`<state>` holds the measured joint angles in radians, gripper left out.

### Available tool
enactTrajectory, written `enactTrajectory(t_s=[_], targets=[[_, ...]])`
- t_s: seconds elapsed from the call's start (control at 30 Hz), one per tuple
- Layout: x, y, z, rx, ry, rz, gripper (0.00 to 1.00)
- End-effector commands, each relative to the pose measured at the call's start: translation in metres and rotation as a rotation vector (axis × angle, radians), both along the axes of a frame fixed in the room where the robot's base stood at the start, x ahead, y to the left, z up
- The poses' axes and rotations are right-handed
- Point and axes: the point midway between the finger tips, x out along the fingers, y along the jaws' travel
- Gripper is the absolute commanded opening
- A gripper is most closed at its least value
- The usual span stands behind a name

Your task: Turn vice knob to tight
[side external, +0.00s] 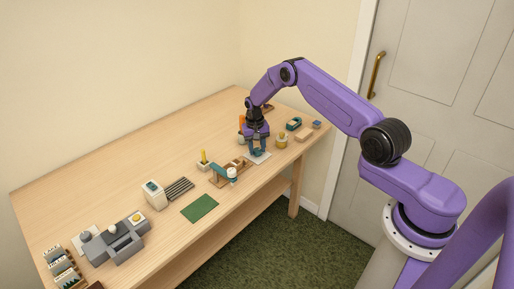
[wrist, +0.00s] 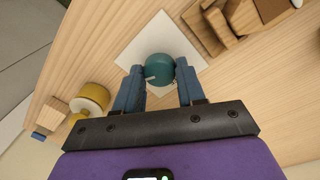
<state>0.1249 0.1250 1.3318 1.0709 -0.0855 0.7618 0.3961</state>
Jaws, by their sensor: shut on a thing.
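My gripper (wrist: 160,68) is shut on a round teal knob (wrist: 160,66), one blue finger on each side of it. The knob stands on a white square plate (wrist: 128,57), and small pale marks show near its lower left. In the side external view my gripper (side external: 257,151) points down at the white plate (side external: 260,158), near the table's front edge, and its fingers hide most of the knob. I cannot tell which setting the knob points to. No vice jaws are clearly visible beside it.
A yellow-topped round piece (side external: 282,141) and a tan block (side external: 303,136) sit close to the right. A wooden fixture with a white round top (side external: 232,172) stands to the left, with a green mat (side external: 200,208) beyond it. The table's back strip is mostly clear.

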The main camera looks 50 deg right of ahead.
Motion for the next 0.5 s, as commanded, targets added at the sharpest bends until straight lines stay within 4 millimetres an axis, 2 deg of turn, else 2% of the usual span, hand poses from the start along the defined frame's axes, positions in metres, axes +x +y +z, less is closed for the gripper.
enactTrajectory(t_s=[0.2,0.5], targets=[[0.0012,0.0000,0.0005,0.000,-0.004,-0.099,0.09],[0.0013,0.0000,0.0005,0.000,-0.004,-0.151,0.09]])
